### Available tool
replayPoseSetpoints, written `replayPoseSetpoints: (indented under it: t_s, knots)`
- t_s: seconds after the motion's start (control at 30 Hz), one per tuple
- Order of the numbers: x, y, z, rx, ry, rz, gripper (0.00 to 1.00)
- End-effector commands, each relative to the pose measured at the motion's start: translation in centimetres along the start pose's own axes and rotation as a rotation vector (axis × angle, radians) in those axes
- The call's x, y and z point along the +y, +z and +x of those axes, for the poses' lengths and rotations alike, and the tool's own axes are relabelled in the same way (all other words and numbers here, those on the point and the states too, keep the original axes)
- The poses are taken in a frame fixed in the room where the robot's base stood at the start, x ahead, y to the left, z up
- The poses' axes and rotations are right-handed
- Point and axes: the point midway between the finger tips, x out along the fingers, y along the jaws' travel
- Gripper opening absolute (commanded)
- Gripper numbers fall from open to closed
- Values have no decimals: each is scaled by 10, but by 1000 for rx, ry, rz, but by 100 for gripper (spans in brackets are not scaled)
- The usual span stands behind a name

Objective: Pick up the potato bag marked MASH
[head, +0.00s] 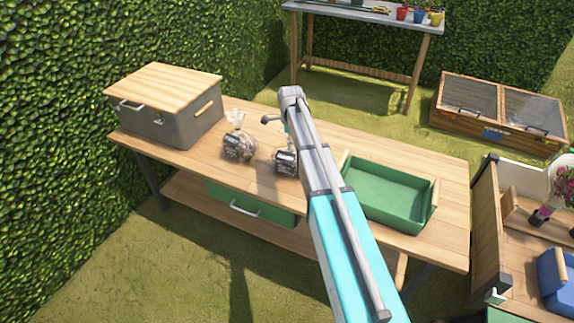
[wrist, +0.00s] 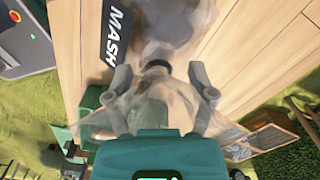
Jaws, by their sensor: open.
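The bag marked MASH (wrist: 113,38) shows in the wrist view, its white lettering on a black label. Its clear plastic neck, with a dark tie, lies between the fingers of my gripper (wrist: 158,75). The fingers are open, one on each side of the neck, with a gap to the tie. In the head view, a bag with a dark label (head: 286,162) stands on the wooden table below the end of my arm, which partly hides it. Its lettering is too small to read there. My gripper is mostly hidden in that view.
A second clear bag (head: 238,147) stands close by on the left. A grey box with a wooden lid (head: 165,105) is at the table's left end, and a green tray (head: 388,192) is to the right. The table top (head: 255,185) is bare in front of the bags.

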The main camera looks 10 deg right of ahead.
Motion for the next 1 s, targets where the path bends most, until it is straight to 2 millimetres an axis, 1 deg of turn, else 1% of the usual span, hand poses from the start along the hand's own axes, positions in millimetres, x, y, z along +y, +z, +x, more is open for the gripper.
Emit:
replayPoseSetpoints:
  t_s: [0.03,0.23,0.87,0.9,0.97,1.0]
  knots:
    - [0,0,7,0,0,0,72]
    - [0,0,15,0,0,0,72]
    - [0,0,15,0,0,0,72]
    - [0,0,15,0,0,0,70]
    - [0,0,15,0,0,0,59]
    - [0,0,15,0,0,0,51]
